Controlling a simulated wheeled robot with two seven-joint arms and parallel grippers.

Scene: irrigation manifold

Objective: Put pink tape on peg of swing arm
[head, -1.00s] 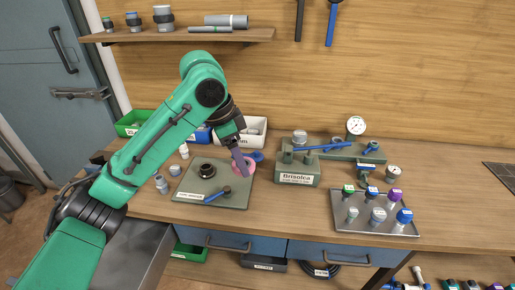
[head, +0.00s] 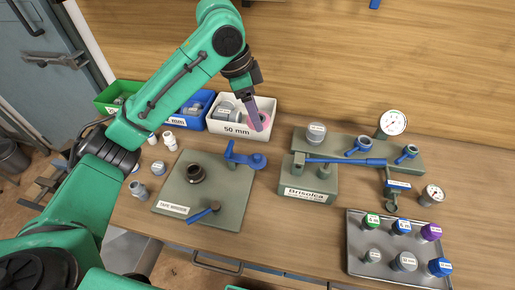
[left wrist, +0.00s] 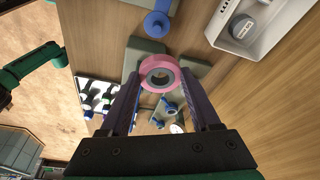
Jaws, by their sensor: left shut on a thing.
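The pink tape (head: 264,121) is a ring held between the fingers of my left gripper (head: 256,122), in the air in front of the white 50 mm bin. In the left wrist view the ring (left wrist: 160,61) sits between the two fingertips (left wrist: 160,80), its hole facing the camera. The blue swing arm (head: 240,157) stands at the back right corner of the tape winder plate (head: 222,179), below the tape and apart from it. It also shows in the left wrist view (left wrist: 156,22). The peg is not clear. My right gripper is not in view.
A white bin (head: 228,129) and a blue bin (head: 190,122) stand behind. The Brisolca block (head: 308,183) with its blue lever is to the right. A metal tray (head: 365,259) holds several capped fittings.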

